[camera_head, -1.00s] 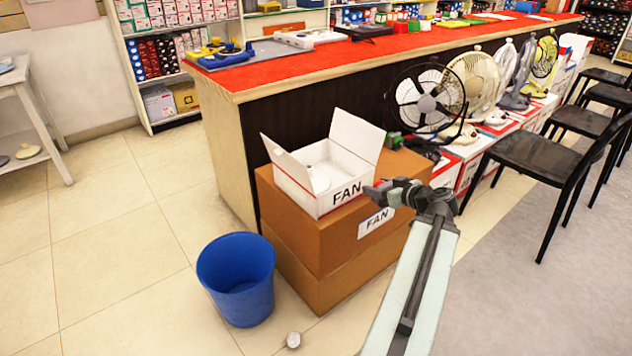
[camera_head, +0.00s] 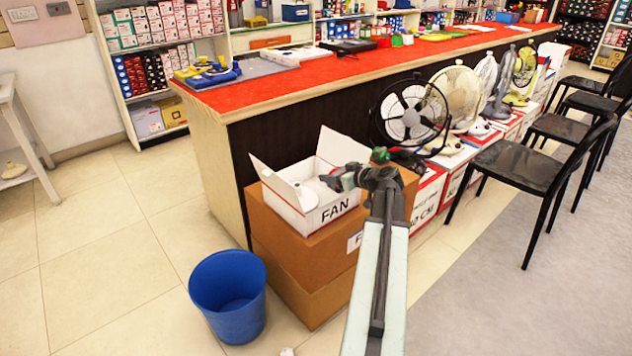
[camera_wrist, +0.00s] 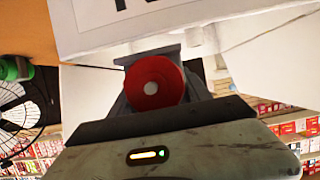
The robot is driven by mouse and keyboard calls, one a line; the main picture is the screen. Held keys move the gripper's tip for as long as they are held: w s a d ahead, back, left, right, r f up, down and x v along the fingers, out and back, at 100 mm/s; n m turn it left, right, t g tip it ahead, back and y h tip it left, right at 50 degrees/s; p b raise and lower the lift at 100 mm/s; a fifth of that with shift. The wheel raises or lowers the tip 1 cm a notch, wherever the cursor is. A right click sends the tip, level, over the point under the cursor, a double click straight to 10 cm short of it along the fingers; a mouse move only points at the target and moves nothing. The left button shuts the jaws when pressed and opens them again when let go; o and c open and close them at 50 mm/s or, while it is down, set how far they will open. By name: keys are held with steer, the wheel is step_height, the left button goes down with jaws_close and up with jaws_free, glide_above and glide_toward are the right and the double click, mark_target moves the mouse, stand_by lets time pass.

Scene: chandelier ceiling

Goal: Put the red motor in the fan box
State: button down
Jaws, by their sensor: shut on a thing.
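The white fan box (camera_head: 335,208), marked FAN, stands open on stacked brown boxes, its flaps spread. A white round part (camera_head: 318,186) shows inside it. My gripper (camera_head: 340,178) is at the box's right side, its tip overlapping the opening in the head view. In the wrist view, my gripper (camera_wrist: 160,68) is shut on the red motor (camera_wrist: 154,82), a red round piece with a pale centre. The white lettered wall of the fan box (camera_wrist: 115,28) is just beyond it. The motor is not clearly visible in the head view. I cannot tell its height above the box.
The brown boxes (camera_head: 285,243) stand against the red-topped counter (camera_head: 290,82). A blue bin (camera_head: 228,300) is on the floor at front left. Several fans (camera_head: 412,112) stand in a row to the right. Black chairs (camera_head: 530,165) are at the right.

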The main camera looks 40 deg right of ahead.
steer(key=b+x, duration=0.1)
steer(key=x, duration=0.2)
steer(key=b+x, duration=0.2)
steer(key=x, duration=0.2)
steer(key=b+x, duration=0.1)
steer(key=x, duration=0.2)
steer(key=shift+w+d+f+b, duration=0.2)
steer(key=shift+d+f+b, duration=0.1)
steer(key=shift+d+f, duration=0.15)
steer(key=shift+r, duration=0.2)
steer(key=shift+f+b, duration=0.45)
steer(key=shift+f, duration=0.15)
steer(key=shift+c, duration=2.4)
jaws_free()
steer(key=shift+a, duration=0.1)
